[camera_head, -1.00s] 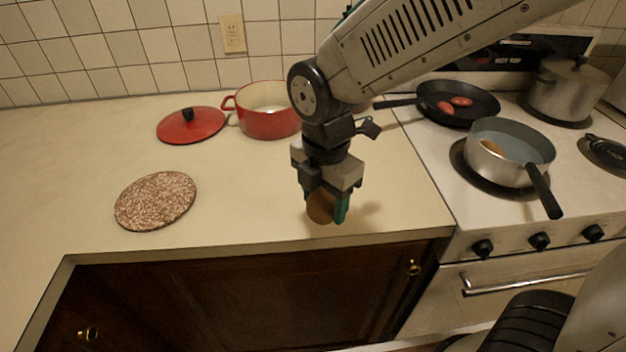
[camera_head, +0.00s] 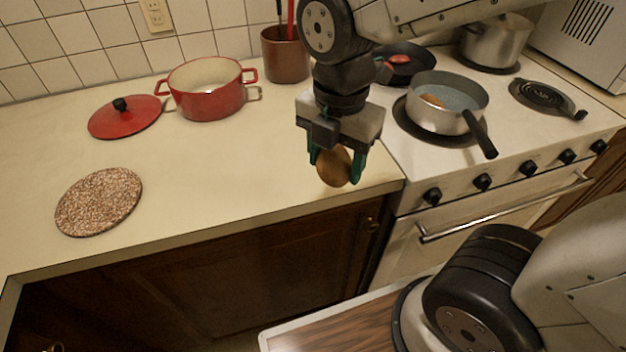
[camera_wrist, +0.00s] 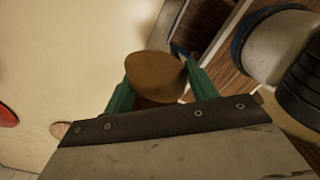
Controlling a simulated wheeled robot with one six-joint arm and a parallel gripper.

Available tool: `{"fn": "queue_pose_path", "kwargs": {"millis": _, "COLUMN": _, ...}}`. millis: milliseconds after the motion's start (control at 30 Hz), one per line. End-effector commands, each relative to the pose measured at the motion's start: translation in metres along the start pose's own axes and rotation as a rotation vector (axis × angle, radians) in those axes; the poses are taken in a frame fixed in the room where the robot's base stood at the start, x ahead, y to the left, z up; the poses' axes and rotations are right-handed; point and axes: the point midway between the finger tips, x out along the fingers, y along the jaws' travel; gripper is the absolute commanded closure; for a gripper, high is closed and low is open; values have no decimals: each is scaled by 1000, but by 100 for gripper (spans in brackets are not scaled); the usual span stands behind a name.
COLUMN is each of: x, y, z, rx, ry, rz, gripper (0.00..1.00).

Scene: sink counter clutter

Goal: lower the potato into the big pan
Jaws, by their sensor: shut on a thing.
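My gripper (camera_head: 336,170) is shut on a brown potato (camera_head: 333,165), held in the air near the counter's front right corner, left of the stove. In the wrist view the potato (camera_wrist: 157,75) sits between the two green fingers. A grey saucepan (camera_head: 440,118) with a black handle stands on the front left burner, right of my gripper, with a brown piece inside. Behind it is a black frying pan (camera_head: 420,72) with red food in it, partly hidden by my arm. I cannot tell for sure which of these is the big pan.
A red pot (camera_head: 207,103), its red lid (camera_head: 125,118) and a speckled round mat (camera_head: 98,202) are on the counter. A brown holder (camera_head: 286,62) with utensils stands at the back. A metal pot (camera_head: 493,42) is on the rear burner. The counter's front middle is clear.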

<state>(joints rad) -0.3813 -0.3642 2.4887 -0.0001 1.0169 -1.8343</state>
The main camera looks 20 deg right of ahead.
Motion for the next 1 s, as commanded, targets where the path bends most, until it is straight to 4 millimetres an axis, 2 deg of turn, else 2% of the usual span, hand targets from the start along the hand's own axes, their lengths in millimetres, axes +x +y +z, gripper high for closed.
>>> {"fn": "queue_pose_path", "kwargs": {"millis": 33, "x": -5, "y": -2, "z": 11, "rx": 9, "ry": -1, "rz": 3, "gripper": 70}}
{"fn": "queue_pose_path", "kwargs": {"millis": 600, "x": -50, "y": -29, "z": 112, "rx": 8, "ry": -1, "rz": 1, "gripper": 70}}
{"fn": "queue_pose_path", "kwargs": {"millis": 1000, "x": -73, "y": -48, "z": 186, "rx": 5, "ry": 1, "rz": -1, "gripper": 70}}
